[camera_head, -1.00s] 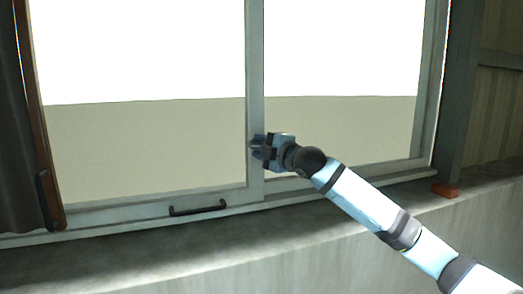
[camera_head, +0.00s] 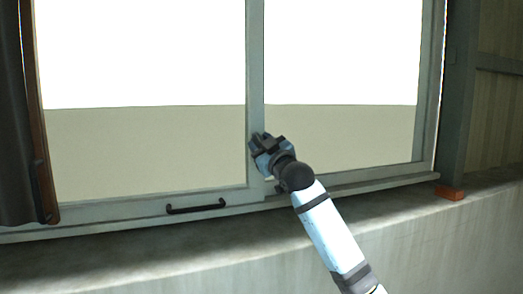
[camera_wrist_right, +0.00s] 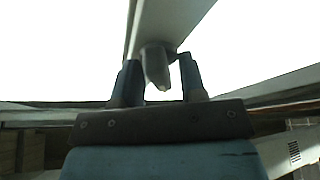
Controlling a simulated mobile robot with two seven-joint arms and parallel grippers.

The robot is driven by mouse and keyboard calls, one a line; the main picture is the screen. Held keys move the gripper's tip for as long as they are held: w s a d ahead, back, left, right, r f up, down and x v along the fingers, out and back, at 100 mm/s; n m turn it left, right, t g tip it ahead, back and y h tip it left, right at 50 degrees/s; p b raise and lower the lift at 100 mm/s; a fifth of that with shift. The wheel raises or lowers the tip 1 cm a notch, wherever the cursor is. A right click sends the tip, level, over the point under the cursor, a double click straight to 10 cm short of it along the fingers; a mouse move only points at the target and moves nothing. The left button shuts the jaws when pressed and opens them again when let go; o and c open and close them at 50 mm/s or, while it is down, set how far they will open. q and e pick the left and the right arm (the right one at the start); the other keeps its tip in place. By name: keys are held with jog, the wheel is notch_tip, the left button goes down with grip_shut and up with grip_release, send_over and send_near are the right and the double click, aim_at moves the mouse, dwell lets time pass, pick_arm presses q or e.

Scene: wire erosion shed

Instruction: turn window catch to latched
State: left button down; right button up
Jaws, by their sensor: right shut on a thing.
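The window (camera_head: 340,135) has two large panes that meet at a pale grey upright frame bar (camera_head: 255,75). My right gripper (camera_head: 258,142) is at this bar, a little above the lower rail. In the right wrist view the window catch (camera_wrist_right: 155,64), a grey stubby lever on the bar, sits between the two fingers of the right gripper (camera_wrist_right: 159,78). The gripper is shut on it. In the head view the gripper hides the catch, and I cannot tell its exact angle. My left gripper is not in view.
A black pull handle (camera_head: 196,206) is on the lower rail, left of my right arm. A concrete sill (camera_head: 150,248) runs below the window. A small orange-red block (camera_head: 449,193) lies on the sill at right. A dark panel with brown edging (camera_head: 32,130) stands at left.

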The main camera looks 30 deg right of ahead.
jog(key=m+h, duration=0.2)
jog(key=m, duration=0.2)
jog(key=m+h, duration=0.2)
jog(key=m, duration=0.2)
jog(key=shift+a, duration=0.15)
jog(key=shift+h, duration=0.3)
jog(key=o, duration=0.6)
jog(key=shift+c, duration=0.2)
jog(key=shift+s+f, duration=0.1)
jog(key=b+v, duration=0.3)
jog(key=v, duration=1)
jog(key=shift+s+b, duration=0.3)
jog(key=shift+b, duration=0.1)
jog(key=shift+a, duration=0.15)
